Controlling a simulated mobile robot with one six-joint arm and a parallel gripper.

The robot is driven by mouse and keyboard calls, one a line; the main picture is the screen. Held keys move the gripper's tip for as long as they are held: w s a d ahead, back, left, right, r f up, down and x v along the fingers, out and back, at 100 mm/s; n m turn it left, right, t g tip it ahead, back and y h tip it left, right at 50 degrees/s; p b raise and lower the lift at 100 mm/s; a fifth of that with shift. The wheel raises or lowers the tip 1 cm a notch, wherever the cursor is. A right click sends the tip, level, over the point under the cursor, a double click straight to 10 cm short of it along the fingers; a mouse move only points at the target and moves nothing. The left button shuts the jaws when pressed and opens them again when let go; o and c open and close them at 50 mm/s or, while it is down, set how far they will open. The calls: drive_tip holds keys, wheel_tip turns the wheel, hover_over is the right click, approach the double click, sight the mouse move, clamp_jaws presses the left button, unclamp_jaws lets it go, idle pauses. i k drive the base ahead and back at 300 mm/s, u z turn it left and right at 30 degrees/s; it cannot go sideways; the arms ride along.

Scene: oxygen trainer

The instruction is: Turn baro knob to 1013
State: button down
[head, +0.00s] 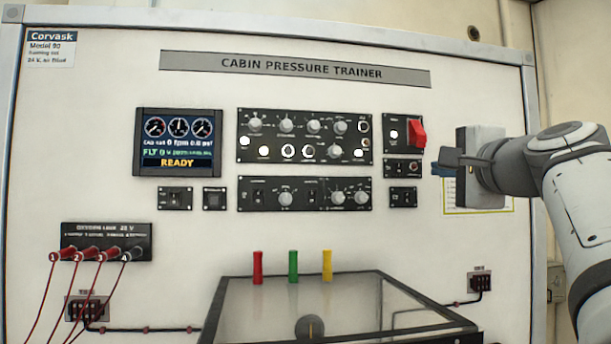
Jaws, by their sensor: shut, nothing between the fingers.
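The cabin pressure trainer board (200,220) stands upright in the head view. Its upper black panel (300,160) carries several silver-topped knobs, and its lower panel (243,207) carries several more. The labels are too small to read, so I cannot tell which knob is the baro knob. A display (178,118) left of the panels shows READY and a FLT line; I cannot read a 1013 value on it. My gripper (438,169) is shut and empty, right of the panels and pointing left, apart from every knob.
A red guarded switch (417,134) sits just left of my gripper. Red, green (293,266) and yellow pegs stand above a glass-topped box (250,310) in front of the board. Red leads hang from a jack strip (75,240) at lower left.

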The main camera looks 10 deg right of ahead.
sight(360, 197)
drive_tip(key=u, duration=0.05)
drive_tip(key=k, duration=1)
drive_tip(key=z, duration=0.05)
